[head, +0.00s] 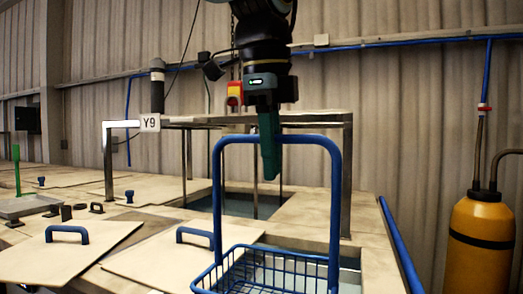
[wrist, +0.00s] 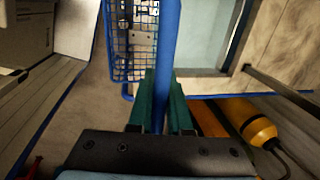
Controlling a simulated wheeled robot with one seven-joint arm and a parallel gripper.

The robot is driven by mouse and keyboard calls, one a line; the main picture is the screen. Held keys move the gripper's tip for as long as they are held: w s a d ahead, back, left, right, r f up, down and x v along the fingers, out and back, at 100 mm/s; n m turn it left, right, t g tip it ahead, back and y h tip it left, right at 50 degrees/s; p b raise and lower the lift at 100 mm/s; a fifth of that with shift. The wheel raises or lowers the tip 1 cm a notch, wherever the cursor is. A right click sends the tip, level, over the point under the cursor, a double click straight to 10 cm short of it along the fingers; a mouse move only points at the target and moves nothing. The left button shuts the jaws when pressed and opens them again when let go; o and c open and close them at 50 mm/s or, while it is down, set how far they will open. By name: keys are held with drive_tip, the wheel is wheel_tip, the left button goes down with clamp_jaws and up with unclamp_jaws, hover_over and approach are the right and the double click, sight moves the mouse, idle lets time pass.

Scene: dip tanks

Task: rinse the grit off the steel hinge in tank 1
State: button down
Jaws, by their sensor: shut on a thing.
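My gripper (head: 268,150) is shut on the top bar of the blue wire basket's tall handle (head: 333,200). In the wrist view my gripper's green fingers (wrist: 163,105) close around the blue handle bar (wrist: 165,45). The basket (head: 232,268) hangs upright below, at an opening in the bench top; I cannot tell how deep it sits. In the wrist view a grey metal piece with holes, seemingly the steel hinge (wrist: 145,18), lies in the basket (wrist: 117,50). Grit on it is too small to make out. No tank number is readable.
Another open tank (head: 235,205) lies behind, under a metal frame (head: 347,175) with a Y9 sign (head: 150,123). Pale lids with blue handles (head: 70,258) (head: 150,262) lie left. A yellow cylinder (head: 480,245) stands right, beyond a blue rail (head: 400,245).

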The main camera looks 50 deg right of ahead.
drive_tip(key=w+d+p, duration=0.2)
drive_tip(key=d+p, duration=0.2)
drive_tip(key=d, duration=0.3)
drive_tip(key=w+d+p, duration=0.3)
drive_tip(key=d, duration=0.5)
wheel_tip(320, 180, down, 24)
drive_tip(key=b, duration=1.3)
drive_tip(key=shift+a, duration=0.2)
drive_tip(key=shift+s, duration=0.2)
drive_tip(key=shift+w+p, duration=0.2)
drive_tip(key=shift+p, duration=0.85)
idle(0.3)
drive_tip(key=shift+s, duration=0.1)
